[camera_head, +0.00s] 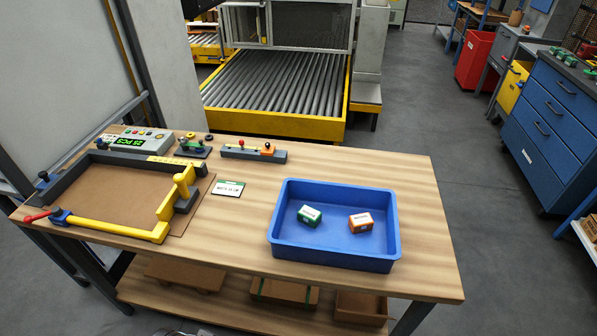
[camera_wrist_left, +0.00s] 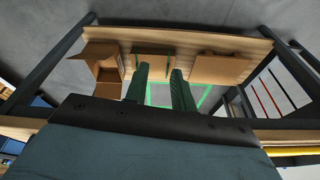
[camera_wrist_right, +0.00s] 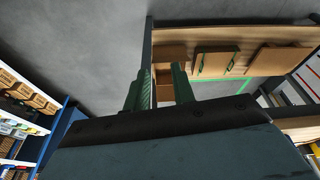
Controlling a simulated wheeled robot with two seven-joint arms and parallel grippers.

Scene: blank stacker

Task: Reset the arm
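My left gripper (camera_wrist_left: 160,72) shows in the left wrist view with its two dark green fingers apart and nothing between them. My right gripper (camera_wrist_right: 160,70) shows in the right wrist view, also with its fingers apart and empty. Both wrist views look toward the lower shelf of the workbench, with cardboard beyond the fingers. Neither gripper shows in the head view. The wooden workbench (camera_head: 330,165) stands in front of me. On it a blue tray (camera_head: 283,228) holds a green-and-white box (camera_head: 309,215) and an orange-and-white box (camera_head: 361,222), apart from each other.
A dark fixture frame with a yellow bar (camera_head: 115,229) and a brown panel (camera_head: 115,195) fills the bench's left side. A control box (camera_head: 135,140) stands behind it. A small sign (camera_head: 228,188) lies mid-bench. The lower shelf (camera_head: 225,305) holds cardboard boxes. The bench's right end is clear.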

